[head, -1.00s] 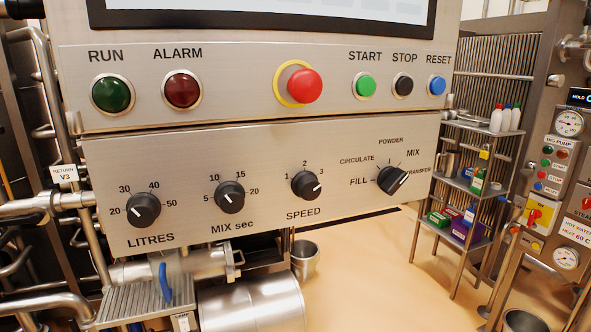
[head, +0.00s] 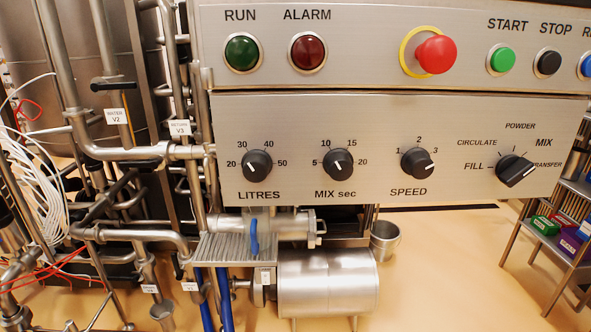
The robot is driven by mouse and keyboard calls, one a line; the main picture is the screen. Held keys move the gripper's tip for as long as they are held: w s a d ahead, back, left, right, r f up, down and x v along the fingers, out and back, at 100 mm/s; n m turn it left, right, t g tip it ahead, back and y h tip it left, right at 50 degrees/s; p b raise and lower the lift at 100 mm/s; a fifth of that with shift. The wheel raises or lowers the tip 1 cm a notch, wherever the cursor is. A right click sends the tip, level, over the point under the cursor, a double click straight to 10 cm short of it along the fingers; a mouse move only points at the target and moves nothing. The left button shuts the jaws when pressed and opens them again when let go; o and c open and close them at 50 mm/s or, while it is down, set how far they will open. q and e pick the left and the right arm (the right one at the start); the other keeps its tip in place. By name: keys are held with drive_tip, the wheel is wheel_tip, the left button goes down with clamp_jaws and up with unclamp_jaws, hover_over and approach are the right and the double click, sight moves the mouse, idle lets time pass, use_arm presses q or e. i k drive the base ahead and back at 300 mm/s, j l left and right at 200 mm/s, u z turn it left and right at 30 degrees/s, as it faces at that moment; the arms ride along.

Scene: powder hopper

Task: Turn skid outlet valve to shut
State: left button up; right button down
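A valve with a blue lever (head: 253,236) sits under the control panel on a short horizontal steel pipe (head: 285,224). The lever hangs straight down, across the line of that pipe. Other valves with black handles are on the pipework at the left: one (head: 113,83) above the WATER V2 tag (head: 116,116), and one (head: 140,165) near the RETURN V3 tag (head: 180,128). Neither of my grippers is in view.
The control panel (head: 230,185) with knobs and buttons overhangs the blue lever. A ribbed steel plate (head: 225,249) and a steel cylinder (head: 328,282) lie below it. Dense pipes and loose cables (head: 30,170) crowd the left. Tan floor (head: 450,280) is open at the right.

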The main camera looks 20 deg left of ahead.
sight(179, 276)
drive_tip(key=i+j+u, duration=0.1)
drive_tip(key=j+u, duration=0.2)
drive_tip(key=i+j+u, duration=0.1)
drive_tip(key=j+u, duration=0.15)
drive_tip(key=j, duration=0.15)
drive_tip(key=i+j+u, duration=0.15)
drive_tip(key=j+u, duration=0.15)
drive_tip(key=i+j+u, duration=0.3)
drive_tip(key=k, duration=0.1)
